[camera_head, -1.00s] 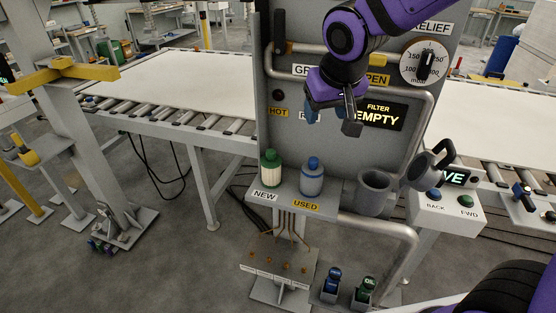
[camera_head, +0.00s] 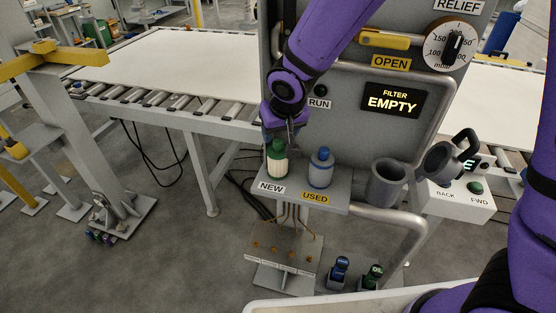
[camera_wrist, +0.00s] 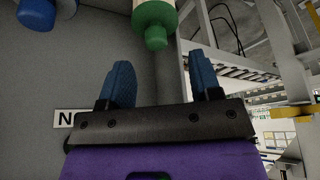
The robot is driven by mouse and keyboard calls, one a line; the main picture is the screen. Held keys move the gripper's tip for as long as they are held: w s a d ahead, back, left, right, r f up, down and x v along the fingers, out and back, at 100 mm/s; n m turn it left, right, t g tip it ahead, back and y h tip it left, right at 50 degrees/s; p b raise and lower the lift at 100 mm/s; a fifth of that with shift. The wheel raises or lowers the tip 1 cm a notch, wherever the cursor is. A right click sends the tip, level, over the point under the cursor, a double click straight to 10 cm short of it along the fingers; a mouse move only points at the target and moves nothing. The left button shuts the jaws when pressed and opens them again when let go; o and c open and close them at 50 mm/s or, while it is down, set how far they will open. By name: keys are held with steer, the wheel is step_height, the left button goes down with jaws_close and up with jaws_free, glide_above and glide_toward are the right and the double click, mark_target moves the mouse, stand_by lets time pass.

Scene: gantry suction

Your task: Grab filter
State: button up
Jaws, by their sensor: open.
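The new filter, a cream bottle with a green cap (camera_head: 277,165), stands upright on the grey shelf above the NEW label. My gripper (camera_head: 282,138) is just above and behind its cap in the head view, partly hidden by my wrist. In the wrist view the two blue fingers (camera_wrist: 163,72) are spread apart with nothing between them. The green cap (camera_wrist: 155,24) lies just beyond the fingertips, roughly centred between them. A used filter, grey-blue with a blue cap (camera_head: 321,170), stands to the right above the USED label. Its blue cap also shows in the wrist view (camera_wrist: 37,13).
The grey shelf (camera_head: 335,203) also carries an open cylindrical cup (camera_head: 387,182) at its right, with a dark round lid (camera_head: 447,160) swung aside. A FILTER EMPTY display (camera_head: 393,100) is on the panel behind. A roller conveyor (camera_head: 215,118) runs at the left.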

mark_target(278, 142)
steer(key=shift+d+x, duration=0.15)
steer(key=shift+x, duration=1.2)
steer(key=shift+d+x, duration=0.1)
steer(key=shift+x, duration=1.25)
steer(key=shift+w, duration=0.2)
jaws_close()
